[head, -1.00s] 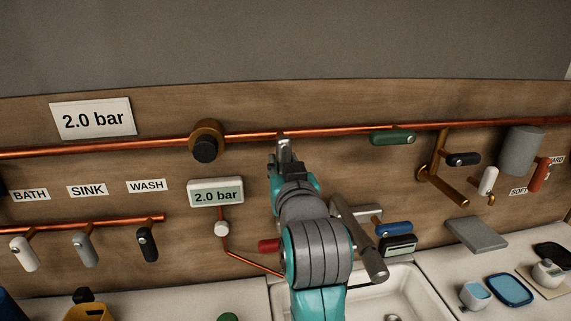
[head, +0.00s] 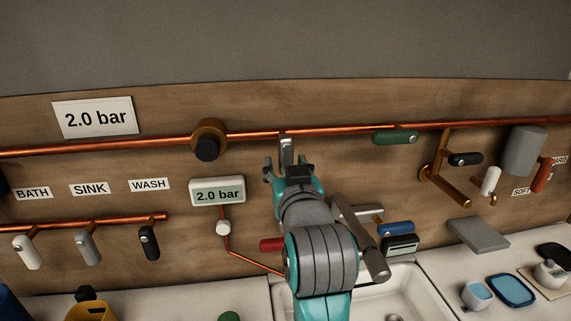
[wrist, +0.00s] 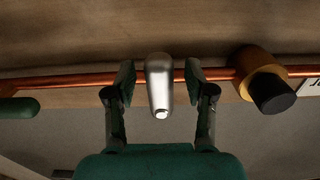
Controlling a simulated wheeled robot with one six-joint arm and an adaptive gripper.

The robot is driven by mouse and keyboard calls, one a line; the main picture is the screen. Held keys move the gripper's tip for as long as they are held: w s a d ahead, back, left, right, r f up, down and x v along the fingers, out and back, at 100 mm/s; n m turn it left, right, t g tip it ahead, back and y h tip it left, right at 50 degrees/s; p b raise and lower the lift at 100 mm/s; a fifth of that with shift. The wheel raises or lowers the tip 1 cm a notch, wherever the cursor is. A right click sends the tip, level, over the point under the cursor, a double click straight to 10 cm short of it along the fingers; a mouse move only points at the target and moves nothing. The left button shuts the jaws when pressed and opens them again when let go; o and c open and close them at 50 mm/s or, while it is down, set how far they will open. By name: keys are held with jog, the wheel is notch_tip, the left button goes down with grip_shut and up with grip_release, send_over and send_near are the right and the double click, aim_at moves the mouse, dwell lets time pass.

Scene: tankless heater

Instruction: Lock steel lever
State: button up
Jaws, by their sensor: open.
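The steel lever (wrist: 158,88) is a smooth silver handle on the copper pipe. In the wrist view it lies between my gripper's two spread fingers (wrist: 160,85), with a visible space on each side. In the head view the steel lever (head: 286,151) hangs down from the pipe, its lower part close to my gripper (head: 287,172). My gripper is open and holds nothing. My arm hides part of the wall below it.
The copper pipe (head: 340,130) runs along the wooden wall. A brass fitting with a black knob (head: 207,147) is to the left, a green lever (head: 396,137) to the right. A pressure display (head: 217,192) reads 2.0 bar. A sink (head: 385,285) lies below.

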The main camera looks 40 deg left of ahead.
jog(key=v, duration=1.1)
